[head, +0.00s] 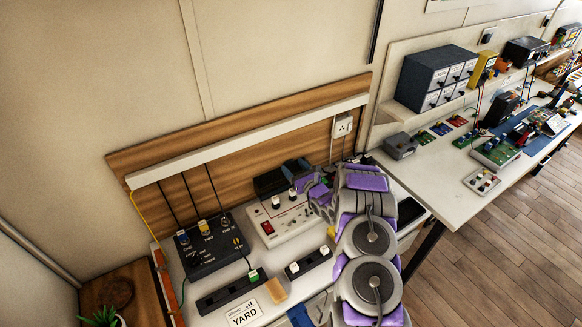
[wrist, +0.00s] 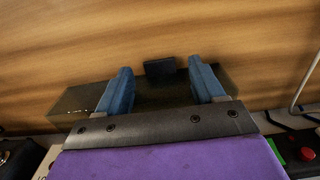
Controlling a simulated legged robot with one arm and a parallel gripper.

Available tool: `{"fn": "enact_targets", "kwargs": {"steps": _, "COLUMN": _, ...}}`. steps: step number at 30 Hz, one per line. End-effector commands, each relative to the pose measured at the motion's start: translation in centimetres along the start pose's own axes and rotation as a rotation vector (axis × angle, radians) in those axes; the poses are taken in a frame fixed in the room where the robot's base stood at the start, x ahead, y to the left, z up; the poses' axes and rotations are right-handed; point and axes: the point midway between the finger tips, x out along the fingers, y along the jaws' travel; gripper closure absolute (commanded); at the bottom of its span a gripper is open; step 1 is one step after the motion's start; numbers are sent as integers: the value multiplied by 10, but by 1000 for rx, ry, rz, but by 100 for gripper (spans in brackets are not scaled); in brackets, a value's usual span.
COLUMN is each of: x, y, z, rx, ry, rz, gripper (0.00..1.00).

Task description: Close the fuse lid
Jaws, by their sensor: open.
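The fuse lid (wrist: 80,102) is a dark, see-through smoky panel in the wrist view, spanning behind my fingers. A small black tab (wrist: 160,66) stands at its far edge, between my fingertips in the picture. In the head view the dark lid (head: 268,184) shows at the back of the white control box (head: 285,220). My gripper (wrist: 160,76) is open, its two blue fingers apart on either side of the tab. I cannot tell whether they touch the lid. In the head view my gripper (head: 297,168) is over the box's back, partly hidden by my arm.
A wooden backboard (head: 225,150) with a white rail rises close behind the box. A black box with knobs and cables (head: 210,245) stands at left. Black switch strips (head: 230,290) and a YARD label (head: 243,314) lie in front. A cluttered workbench (head: 440,185) is at right.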

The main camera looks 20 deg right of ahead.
Motion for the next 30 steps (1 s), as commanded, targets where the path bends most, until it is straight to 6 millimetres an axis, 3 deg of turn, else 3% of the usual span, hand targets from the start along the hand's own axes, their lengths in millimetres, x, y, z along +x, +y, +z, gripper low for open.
{"fn": "enact_targets", "kwargs": {"steps": 6, "x": 18, "y": 3, "z": 1, "rx": -4, "ry": -2, "rz": 1, "gripper": 32}}
{"fn": "enact_targets", "kwargs": {"steps": 16, "x": 20, "y": 5, "z": 1, "rx": -3, "ry": -1, "rz": 0, "gripper": 32}}
{"fn": "enact_targets", "kwargs": {"steps": 30, "x": 19, "y": 2, "z": 1, "rx": -2, "ry": -1, "rz": -3, "gripper": 77}}
